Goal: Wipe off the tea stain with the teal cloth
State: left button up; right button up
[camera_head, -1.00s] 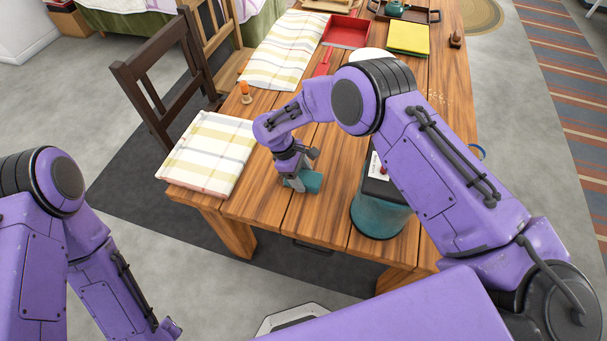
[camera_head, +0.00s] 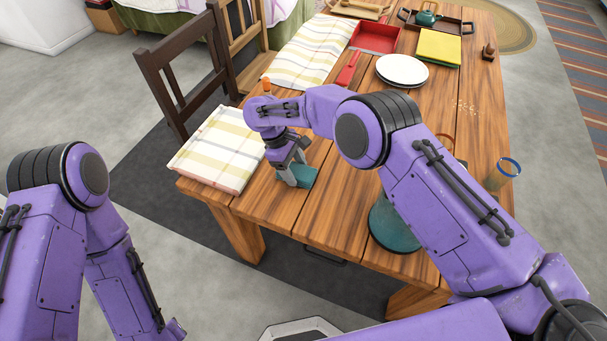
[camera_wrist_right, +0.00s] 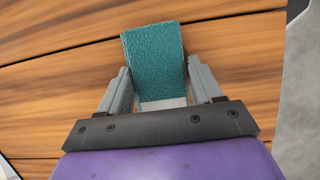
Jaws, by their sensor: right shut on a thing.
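The teal cloth (camera_head: 297,178) is low at the near left part of the wooden table, beside the folded checked cloth. My right gripper (camera_head: 292,178) points down and is shut on it. In the right wrist view the teal cloth (camera_wrist_right: 155,55) sticks out beyond the two grey fingers (camera_wrist_right: 163,88), over the wood boards. It looks to be on or just above the tabletop; I cannot tell which. I see no tea stain; the cloth, gripper and arm hide part of the table. My left arm is at the left, but its gripper is outside the view.
On the table (camera_head: 330,215) are a folded checked cloth (camera_head: 218,148), an orange-capped bottle (camera_head: 266,85), a white plate (camera_head: 402,70), a red dustpan (camera_head: 375,37), a yellow cloth (camera_head: 439,47) and crumbs (camera_head: 465,106). A dark chair (camera_head: 187,75) is at left.

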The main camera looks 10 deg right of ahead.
aim_at(311, 176)
jog(key=shift+w+a+f, duration=0.1)
jog(key=shift+w+a, duration=0.25)
jog(key=shift+a, duration=0.15)
jog(key=shift+s+d, duration=0.15)
jog(key=shift+d, duration=0.05)
jog(key=shift+s+d+r+p, duration=0.3)
jog(key=shift+s+d+p, duration=0.3)
jog(key=shift+p, duration=0.6)
jog(key=shift+s+d+f, duration=0.1)
jog(key=shift+d+f, duration=0.05)
jog(key=shift+d, duration=0.3)
jog(key=shift+s+d+p, duration=0.25)
jog(key=shift+d+p, duration=0.15)
jog(key=shift+p, duration=0.35)
jog(key=shift+s+d+p, duration=0.25)
jog(key=shift+d+p, duration=0.05)
jog(key=shift+p, duration=0.05)
jog(key=shift+s+d+f, duration=0.15)
jog(key=shift+s+d, duration=0.15)
jog(key=shift+d, duration=0.15)
jog(key=shift+s+d+p, duration=0.6)
jog(key=shift+d+p, duration=0.1)
jog(key=shift+p, duration=0.25)
jog(key=shift+s+d+f, duration=0.2)
jog(key=shift+s+d, duration=0.1)
jog(key=shift+d, duration=0.15)
pick_arm(q)
notch_tip(311, 176, up, 6)
jog(key=shift+a+f, duration=0.1)
